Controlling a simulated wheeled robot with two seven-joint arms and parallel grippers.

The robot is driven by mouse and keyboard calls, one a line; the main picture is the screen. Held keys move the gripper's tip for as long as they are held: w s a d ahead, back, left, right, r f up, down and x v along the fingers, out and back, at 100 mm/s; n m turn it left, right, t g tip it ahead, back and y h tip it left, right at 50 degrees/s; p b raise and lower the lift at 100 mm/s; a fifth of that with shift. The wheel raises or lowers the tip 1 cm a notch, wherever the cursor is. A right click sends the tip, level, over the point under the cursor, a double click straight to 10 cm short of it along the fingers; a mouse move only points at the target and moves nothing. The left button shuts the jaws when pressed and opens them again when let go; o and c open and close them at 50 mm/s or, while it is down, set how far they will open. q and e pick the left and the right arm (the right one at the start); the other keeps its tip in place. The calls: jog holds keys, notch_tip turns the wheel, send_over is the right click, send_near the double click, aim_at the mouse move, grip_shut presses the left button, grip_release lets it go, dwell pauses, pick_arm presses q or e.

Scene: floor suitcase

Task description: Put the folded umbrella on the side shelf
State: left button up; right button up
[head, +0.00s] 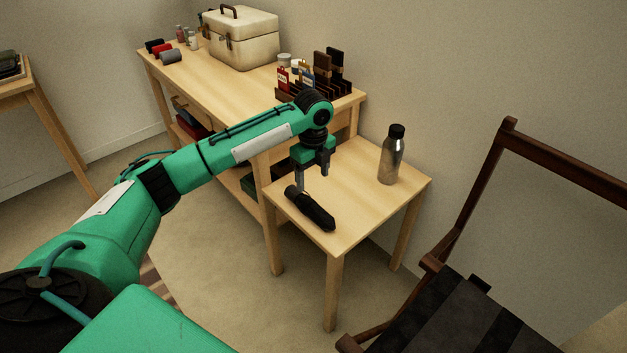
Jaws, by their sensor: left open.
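The black folded umbrella (316,210) lies on the small light-wood side table (350,205), near its front-left part. I take this small table as the side shelf. My left gripper (313,180) is open and points down just above the umbrella's far end. The fingers show only in part, and whether they touch the umbrella I cannot tell. My right gripper is not in view.
A metal bottle (390,160) with a black cap stands at the table's back. A long wooden desk (225,90) behind holds a cream case (240,40) and a dark rack of tags. A dark wooden chair (450,310) stands at right.

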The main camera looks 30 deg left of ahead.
pick_arm(q)
jog(key=shift+n+t+h, duration=0.4)
jog(key=shift+n+h, duration=0.3)
jog(key=s+d+f, duration=0.1)
jog(key=d+f, duration=0.2)
jog(key=s+d+f, duration=0.2)
jog(key=d+f, duration=0.1)
jog(key=d, duration=0.1)
jog(key=s+d+f, duration=0.2)
jog(key=d+f, duration=0.1)
jog(key=shift+s+d+f, duration=0.15)
jog(key=shift+f, duration=0.1)
jog(key=s+d+f+n+t+h, duration=0.2)
jog(key=s+d+f+n+h, duration=0.3)
jog(key=s+d, duration=0.55)
jog(key=s+d+n+t+y, duration=0.1)
jog(key=s+d+n+t, duration=0.2)
jog(key=s, duration=0.4)
jog(key=s+a+r+n+t+y, duration=0.2)
jog(key=s+a+n, duration=0.3)
jog(key=s+n, duration=0.3)
jog(key=shift+s+r+n+t, duration=0.15)
jog(key=shift+r+n+t, duration=0.2)
jog(key=shift+n, duration=0.35)
jog(key=shift+s+a, duration=0.1)
